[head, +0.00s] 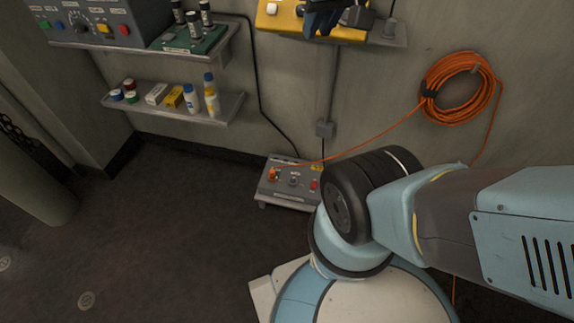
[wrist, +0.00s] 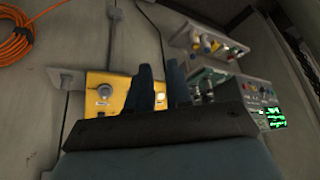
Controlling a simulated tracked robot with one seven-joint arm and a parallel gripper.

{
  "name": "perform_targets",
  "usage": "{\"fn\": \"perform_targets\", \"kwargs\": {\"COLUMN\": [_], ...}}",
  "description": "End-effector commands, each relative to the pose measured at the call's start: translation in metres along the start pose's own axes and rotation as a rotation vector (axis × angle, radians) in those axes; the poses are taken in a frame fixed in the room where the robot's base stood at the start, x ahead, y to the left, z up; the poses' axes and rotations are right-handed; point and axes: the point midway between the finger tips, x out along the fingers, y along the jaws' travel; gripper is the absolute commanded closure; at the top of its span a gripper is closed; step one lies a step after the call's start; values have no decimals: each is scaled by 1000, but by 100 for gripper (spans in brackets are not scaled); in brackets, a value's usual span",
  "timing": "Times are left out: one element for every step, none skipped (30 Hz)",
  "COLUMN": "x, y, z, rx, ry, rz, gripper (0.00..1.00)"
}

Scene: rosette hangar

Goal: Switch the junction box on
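A yellow box (head: 285,22) with a white button sits on a wall shelf at the top of the head view, partly cut off. In the wrist view the yellow box (wrist: 97,106) shows a round pale fitting and a white label. My gripper (head: 322,17) is in front of this box, its dark fingers covering part of it. In the wrist view my gripper (wrist: 162,70) has its two fingers apart with nothing seen held between them. A grey box (head: 292,183) with an orange plug, a knob and a red button stands low by the wall. I see no name on either box.
A shelf (head: 180,108) with bottles and small boxes hangs at left. Above it are a grey control panel (head: 85,22) and a green rack (head: 190,40). An orange cable coil (head: 458,88) hangs at right. The floor at left is clear.

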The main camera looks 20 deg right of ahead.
Motion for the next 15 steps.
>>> {"fn": "perform_targets", "kwargs": {"x": [0, 0, 0, 0, 0, 0, 0, 0, 0, 0, 0, 0, 0, 0, 0], "y": [0, 0, 0, 0, 0, 0, 0, 0, 0, 0, 0, 0, 0, 0, 0], "z": [0, 0, 0, 0, 0, 0, 0, 0, 0, 0, 0, 0, 0, 0, 0], "rx": [0, 0, 0, 0, 0, 0, 0, 0, 0, 0, 0, 0, 0, 0, 0], "ry": [0, 0, 0, 0, 0, 0, 0, 0, 0, 0, 0, 0, 0, 0, 0], "rz": [0, 0, 0, 0, 0, 0, 0, 0, 0, 0, 0, 0, 0, 0, 0], "gripper": [86, 88, 92, 95, 98, 100, 100, 100, 100, 100, 100, 100, 100, 100, 100]}}
